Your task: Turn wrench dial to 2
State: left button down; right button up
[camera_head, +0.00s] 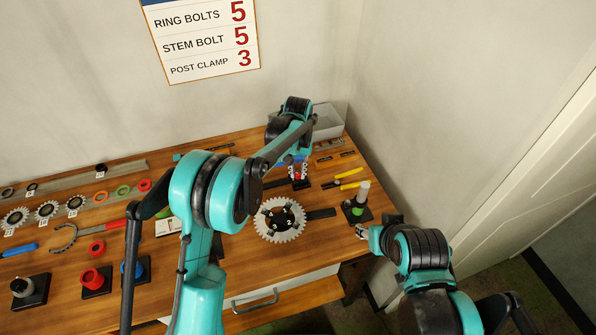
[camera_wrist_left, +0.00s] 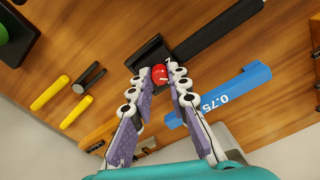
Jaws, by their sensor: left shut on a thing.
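The wrench (camera_wrist_left: 215,32) is black with a blocky head (camera_wrist_left: 148,54) and lies on the wooden table. Its small red dial (camera_wrist_left: 159,76) sits at the head, with a white mark on it. A small white number, seemingly 1, shows beside the dial; other numbers are hidden or too small to read. My left gripper (camera_wrist_left: 164,74) is shut on the dial, with a fingertip on each side. In the head view my left gripper (camera_head: 298,171) is at the back right of the table. My right gripper (camera_head: 362,232) is at the right table edge, its fingers unclear.
A blue bar marked 0.75 (camera_wrist_left: 235,90) lies close to my left fingers. Yellow-handled tools (camera_head: 349,173) and a black-based post (camera_head: 362,192) are to the right. A toothed chainring (camera_head: 269,232) lies in front. A grey bin (camera_head: 328,122) stands behind.

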aim_at(298, 173)
pick_arm(q)
jog(key=n, duration=0.5)
jog(key=shift+n, duration=0.3)
jog(key=n, duration=0.4)
jog(key=shift+n, duration=0.4)
jog(key=c, duration=1.4)
grip_release()
jog(key=shift+c, duration=0.2)
notch_tip(298, 173, up, 12)
